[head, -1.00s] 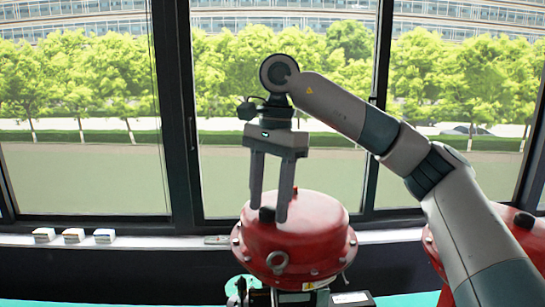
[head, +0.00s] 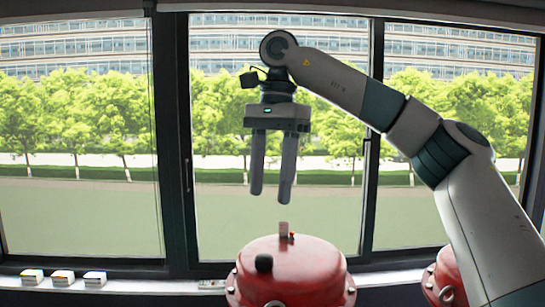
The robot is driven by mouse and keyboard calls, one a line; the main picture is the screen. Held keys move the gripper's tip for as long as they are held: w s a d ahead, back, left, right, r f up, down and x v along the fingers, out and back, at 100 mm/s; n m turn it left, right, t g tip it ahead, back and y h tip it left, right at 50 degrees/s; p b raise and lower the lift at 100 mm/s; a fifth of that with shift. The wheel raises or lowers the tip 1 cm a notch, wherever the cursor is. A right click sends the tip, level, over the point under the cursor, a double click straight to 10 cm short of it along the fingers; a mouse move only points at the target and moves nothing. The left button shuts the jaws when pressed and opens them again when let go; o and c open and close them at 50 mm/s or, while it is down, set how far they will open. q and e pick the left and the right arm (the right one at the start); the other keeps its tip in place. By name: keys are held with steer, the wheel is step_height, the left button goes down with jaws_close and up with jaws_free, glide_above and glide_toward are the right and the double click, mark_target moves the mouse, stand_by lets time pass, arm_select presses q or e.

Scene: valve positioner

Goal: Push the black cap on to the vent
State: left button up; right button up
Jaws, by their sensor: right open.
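The black cap (head: 264,263) sits on the upper left face of the red domed housing (head: 310,268). The vent itself does not show; whatever is under the cap is hidden, and I cannot tell how far down the cap sits. My right gripper (head: 270,195) hangs above the dome, fingers pointing down. It is open and empty, clear of the cap with a visible gap. My left gripper is not in view.
A second red housing (head: 440,278) stands at the right under my right arm. Several small white blocks (head: 62,278) lie on the sill. Windows stand behind.

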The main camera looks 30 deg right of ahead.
steer(key=shift+d+r+p, duration=0.15)
steer(key=shift+r+p, duration=0.05)
steer(key=shift+r, duration=0.9)
steer(key=shift+d+r+p, duration=0.1)
steer(key=shift+r+p, duration=0.1)
steer(key=shift+r, duration=0.85)
